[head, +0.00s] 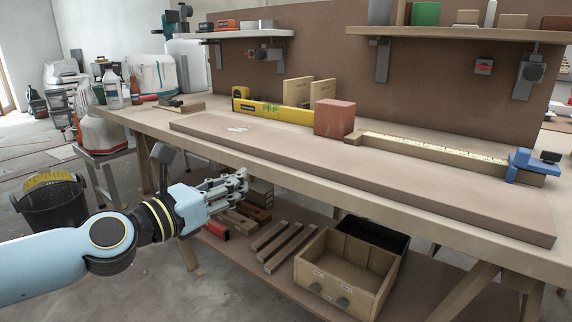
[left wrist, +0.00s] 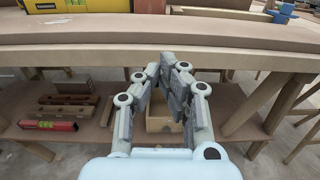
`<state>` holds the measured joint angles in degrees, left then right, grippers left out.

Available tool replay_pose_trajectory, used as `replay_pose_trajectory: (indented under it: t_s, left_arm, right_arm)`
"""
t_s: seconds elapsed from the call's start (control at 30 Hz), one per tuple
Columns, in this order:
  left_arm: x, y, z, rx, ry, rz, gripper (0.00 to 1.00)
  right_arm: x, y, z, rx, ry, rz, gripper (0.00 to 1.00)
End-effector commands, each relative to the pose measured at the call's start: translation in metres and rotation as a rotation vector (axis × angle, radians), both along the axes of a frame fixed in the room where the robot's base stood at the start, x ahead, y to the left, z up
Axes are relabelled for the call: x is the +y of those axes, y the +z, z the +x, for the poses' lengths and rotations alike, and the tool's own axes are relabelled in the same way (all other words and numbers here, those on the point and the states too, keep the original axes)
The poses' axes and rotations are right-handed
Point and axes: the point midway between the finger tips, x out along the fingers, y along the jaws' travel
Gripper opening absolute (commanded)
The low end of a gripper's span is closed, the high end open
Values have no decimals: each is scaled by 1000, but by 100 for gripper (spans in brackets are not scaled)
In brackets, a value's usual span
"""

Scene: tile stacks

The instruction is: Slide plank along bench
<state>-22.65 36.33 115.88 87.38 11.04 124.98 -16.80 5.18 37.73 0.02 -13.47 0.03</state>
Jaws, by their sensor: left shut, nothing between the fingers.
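The plank (head: 330,172) is long, flat and brown and lies along the front of the wooden bench (head: 140,127). In the left wrist view the plank (left wrist: 100,30) spans the upper part of the picture, on the bench (left wrist: 250,58). My left gripper (head: 243,180) is shut and empty, in front of the bench's front edge and apart from the plank. In the left wrist view the gripper (left wrist: 172,62) has its fingers together just in front of the bench edge. My right gripper is not in view.
A red-brown block (head: 334,118), a yellow level (head: 270,110) and a ruled bar with a blue clamp (head: 520,165) lie behind the plank. Below, a shelf holds a wooden drawer box (head: 340,275) and wood strips (head: 285,245). A black bucket (head: 48,205) stands at left.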

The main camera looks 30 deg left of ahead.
Motion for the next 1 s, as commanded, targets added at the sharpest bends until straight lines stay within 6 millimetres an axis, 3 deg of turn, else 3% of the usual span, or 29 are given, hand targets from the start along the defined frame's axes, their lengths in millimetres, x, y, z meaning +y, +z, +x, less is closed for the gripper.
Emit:
replay_pose_trajectory:
  t_s: [0.1,0.23,0.5,0.7,1.0]
  left_arm:
    - [-2,6,23,-7,4,-6,0]
    - [-5,5,52,-6,3,-4,0]
    - [-11,2,103,-3,1,-1,0]
    - [-13,1,122,-1,0,0,0]
    - [-14,0,126,0,-1,1,0]
  right_arm:
    - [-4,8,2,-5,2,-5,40]
    - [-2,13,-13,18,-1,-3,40]
    - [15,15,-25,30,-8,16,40]
    - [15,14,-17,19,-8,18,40]
    - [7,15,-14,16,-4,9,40]
